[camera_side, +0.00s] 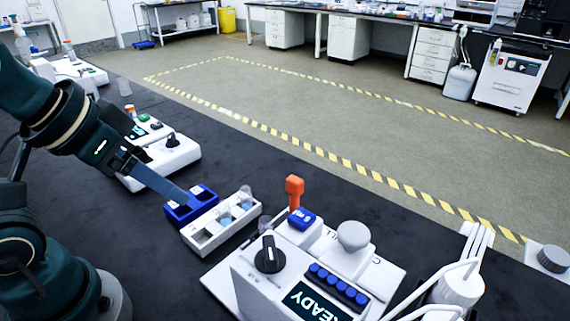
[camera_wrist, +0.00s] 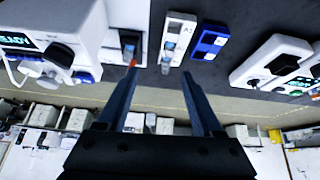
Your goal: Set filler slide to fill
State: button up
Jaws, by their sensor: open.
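A white filler machine (camera_side: 240,290) with a READY display stands at the front centre in the side view. It carries an upright orange handle (camera_side: 294,187) beside a blue block (camera_side: 302,217), which looks like the slide; its setting is not legible. In the wrist view the machine (camera_wrist: 80,20) is at the upper left, and a small orange tip (camera_wrist: 132,63) shows near the left finger. My gripper (camera_wrist: 160,72) is open and empty. In the side view it hangs left of the machine, over the blue holder, apart from the orange handle.
A white rack (camera_side: 207,243) with clear vials stands between the blue holder (camera_side: 180,212) and the machine. A black dial (camera_side: 269,254), a grey knob (camera_side: 353,236) and a row of blue caps crowd the machine. Another white device (camera_side: 175,160) stands farther back.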

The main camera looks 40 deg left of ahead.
jog(key=w+r, duration=0.4)
jog(key=w, duration=0.2)
jog(key=g, duration=0.1)
send_near(294, 180)
jog(key=w+a+f, duration=0.1)
jog(key=w, duration=0.1)
jog(key=shift+m+g, duration=0.3)
jog(key=shift+g, duration=0.1)
jog(key=x, duration=0.6)
jog(key=shift+s+d+f, duration=0.15)
jog(key=shift+s+d, duration=0.25)
jog(key=shift+x, duration=0.8)
grip_shut()
